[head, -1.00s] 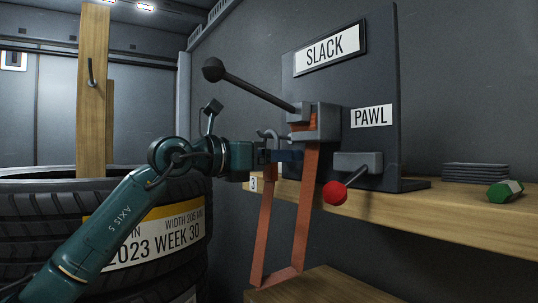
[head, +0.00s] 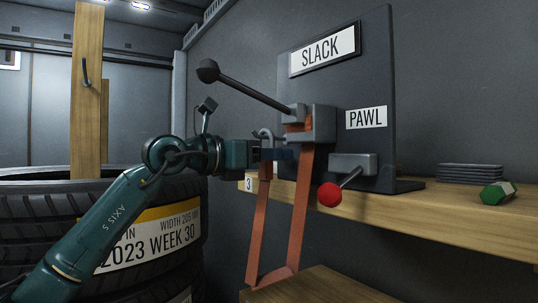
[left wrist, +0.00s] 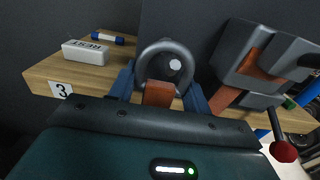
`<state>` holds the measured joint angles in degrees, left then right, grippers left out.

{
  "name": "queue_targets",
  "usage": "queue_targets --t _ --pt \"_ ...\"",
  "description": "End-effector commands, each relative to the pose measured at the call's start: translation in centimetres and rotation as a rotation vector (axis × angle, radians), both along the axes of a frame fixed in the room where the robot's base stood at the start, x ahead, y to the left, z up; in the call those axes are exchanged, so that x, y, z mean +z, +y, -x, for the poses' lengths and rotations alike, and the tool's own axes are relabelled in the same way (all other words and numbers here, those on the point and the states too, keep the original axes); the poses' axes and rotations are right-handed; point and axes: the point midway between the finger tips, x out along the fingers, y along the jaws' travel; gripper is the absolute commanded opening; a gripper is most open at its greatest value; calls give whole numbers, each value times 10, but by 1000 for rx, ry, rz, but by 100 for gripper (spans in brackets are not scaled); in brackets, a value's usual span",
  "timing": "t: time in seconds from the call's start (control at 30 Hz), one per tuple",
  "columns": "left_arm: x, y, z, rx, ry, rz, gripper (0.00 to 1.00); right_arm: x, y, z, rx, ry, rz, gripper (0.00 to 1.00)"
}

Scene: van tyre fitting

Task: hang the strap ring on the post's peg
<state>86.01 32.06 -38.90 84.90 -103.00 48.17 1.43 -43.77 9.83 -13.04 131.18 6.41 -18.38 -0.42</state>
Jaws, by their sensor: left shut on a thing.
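The grey metal strap ring (head: 265,134) is at the end of an orange strap (head: 298,215). In the left wrist view the ring (left wrist: 142,68) stands upright between two blue fingers, with the strap end below it. My left gripper (head: 279,154) is shut on the ring, left of the grey ratchet block (head: 318,124). The strap loops down from the ring and back up to the block. The wooden post (head: 88,125) stands at the far left with a dark hooked peg (head: 86,72); the peg is bare and well apart from the ring. My right gripper is out of view.
Stacked tyres (head: 160,220) stand in front of the post. The dark board (head: 372,60) carries a black-knobbed lever (head: 250,91) and a red-knobbed pawl lever (head: 328,195). The wooden shelf (head: 440,209) holds a green-ended piece (head: 497,193) and dark plates (head: 470,173). A white box (left wrist: 85,52) shows in the wrist view.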

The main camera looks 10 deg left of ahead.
Motion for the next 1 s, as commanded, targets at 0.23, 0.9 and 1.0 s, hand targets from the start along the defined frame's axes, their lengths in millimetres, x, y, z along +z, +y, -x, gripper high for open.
queue_targets --t 0.23,0.9,1.0 --pt "10 0 0 -1 -1 1 25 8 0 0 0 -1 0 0" --pt "18 8 7 1 -1 1 25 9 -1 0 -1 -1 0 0" --pt "18 11 11 -1 -1 1 25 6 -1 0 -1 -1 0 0"
